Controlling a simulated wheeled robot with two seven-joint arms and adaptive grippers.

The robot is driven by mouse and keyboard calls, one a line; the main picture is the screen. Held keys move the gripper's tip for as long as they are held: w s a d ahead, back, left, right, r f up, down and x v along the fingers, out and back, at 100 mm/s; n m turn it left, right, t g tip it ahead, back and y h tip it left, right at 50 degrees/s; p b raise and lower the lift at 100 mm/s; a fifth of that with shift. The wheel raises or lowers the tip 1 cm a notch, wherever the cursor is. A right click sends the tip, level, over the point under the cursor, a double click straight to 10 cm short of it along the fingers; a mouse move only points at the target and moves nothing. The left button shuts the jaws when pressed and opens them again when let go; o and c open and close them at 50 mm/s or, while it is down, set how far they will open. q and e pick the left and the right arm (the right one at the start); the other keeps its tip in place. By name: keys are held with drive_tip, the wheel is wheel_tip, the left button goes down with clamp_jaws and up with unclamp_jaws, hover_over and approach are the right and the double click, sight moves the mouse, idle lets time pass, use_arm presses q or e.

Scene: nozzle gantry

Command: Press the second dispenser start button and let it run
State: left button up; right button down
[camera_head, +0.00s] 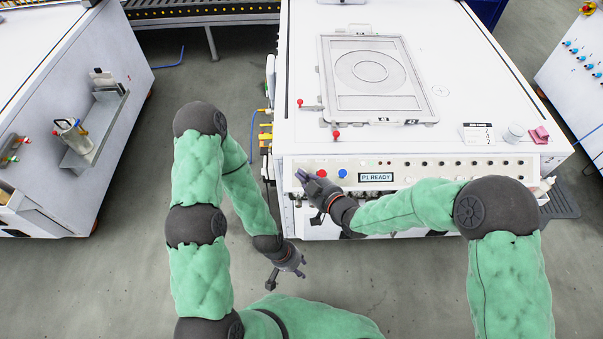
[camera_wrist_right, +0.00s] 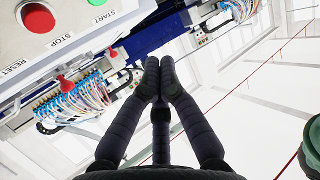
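The white dispenser machine has a front control panel (camera_head: 440,170) with a red button (camera_head: 321,173), a blue button (camera_head: 342,173) and a display (camera_head: 376,177) reading "P1 READY". In the right wrist view a green button labelled START (camera_wrist_right: 97,3) is cut by the top edge, beside a red button labelled STOP (camera_wrist_right: 37,17). My right gripper (camera_head: 303,178) is at the panel's left end, left of the red button; its fingers are together and empty (camera_wrist_right: 158,62). The green button is not visible in the head view. Contact cannot be told. My left gripper (camera_head: 284,278) hangs low, open and empty, over the floor.
A framed plate (camera_head: 370,110) with red-knobbed levers (camera_head: 336,134) lies on the machine top. A small card (camera_head: 477,133), a white cup (camera_head: 514,133) and a pink block (camera_head: 540,135) stand at its right. Another cabinet (camera_head: 110,130) with a shelf is at left. Floor between is clear.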

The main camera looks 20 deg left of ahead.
drive_tip(key=shift+w+a+f+b, duration=0.25)
drive_tip(key=shift+w+f+b, duration=0.55)
drive_tip(key=shift+f+b, duration=0.3)
drive_tip(key=shift+w+a+f+b, duration=0.2)
drive_tip(key=shift+w+f+b, duration=0.7)
drive_tip(key=shift+f, duration=0.4)
drive_tip(key=shift+w+a+f+b, duration=0.25)
drive_tip(key=shift+w+f+b, duration=0.45)
drive_tip(key=shift+f+b, duration=0.45)
drive_tip(key=shift+f, duration=0.1)
drive_tip(key=shift+w+f+b, duration=0.2)
drive_tip(key=shift+f+b, duration=0.1)
drive_tip(key=shift+b, duration=0.1)
